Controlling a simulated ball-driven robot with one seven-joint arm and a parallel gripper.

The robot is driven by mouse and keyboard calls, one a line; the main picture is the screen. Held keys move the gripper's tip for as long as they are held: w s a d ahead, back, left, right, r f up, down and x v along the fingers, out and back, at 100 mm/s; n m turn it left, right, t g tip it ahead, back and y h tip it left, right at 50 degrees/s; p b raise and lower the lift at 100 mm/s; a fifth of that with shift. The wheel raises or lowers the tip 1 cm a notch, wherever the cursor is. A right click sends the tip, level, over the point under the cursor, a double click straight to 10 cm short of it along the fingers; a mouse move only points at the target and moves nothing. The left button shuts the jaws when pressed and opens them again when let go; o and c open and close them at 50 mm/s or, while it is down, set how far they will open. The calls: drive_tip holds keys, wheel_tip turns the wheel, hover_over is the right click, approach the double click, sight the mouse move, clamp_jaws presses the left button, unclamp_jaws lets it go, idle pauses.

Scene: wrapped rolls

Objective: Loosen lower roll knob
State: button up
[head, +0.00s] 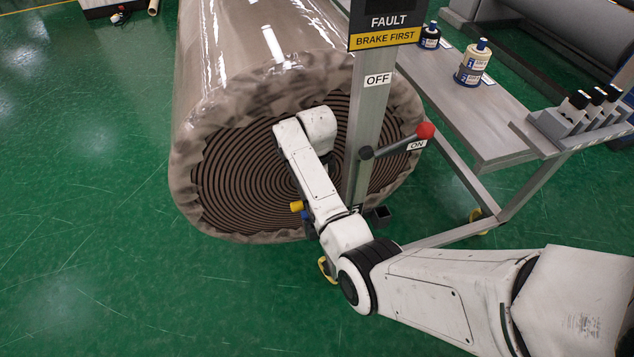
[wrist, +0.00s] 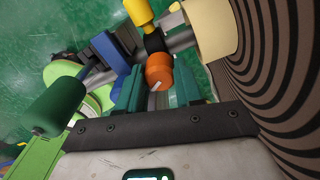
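In the wrist view an orange knob (wrist: 158,72) with a white mark sits on a dark collar on a grey shaft. My gripper (wrist: 160,85) has its two teal fingers apart, one on each side of the orange knob. Whether they touch it I cannot tell. A yellow knob (wrist: 138,12) and a blue part (wrist: 109,51) are close by. In the head view my gripper is hidden by my arm; the yellow knob (head: 296,206) shows left of the arm, and the orange knob is not visible.
A large wrapped roll (head: 235,110) with a spiral end stands behind my arm. A post with a "BRAKE FIRST" sign (head: 385,38) bears a red-ended lever (head: 425,130) at ON. A grey bench (head: 470,110) is at right. A green handle (wrist: 55,105) lies left of my fingers.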

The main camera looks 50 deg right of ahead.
drive_tip(key=shift+c, duration=1.4)
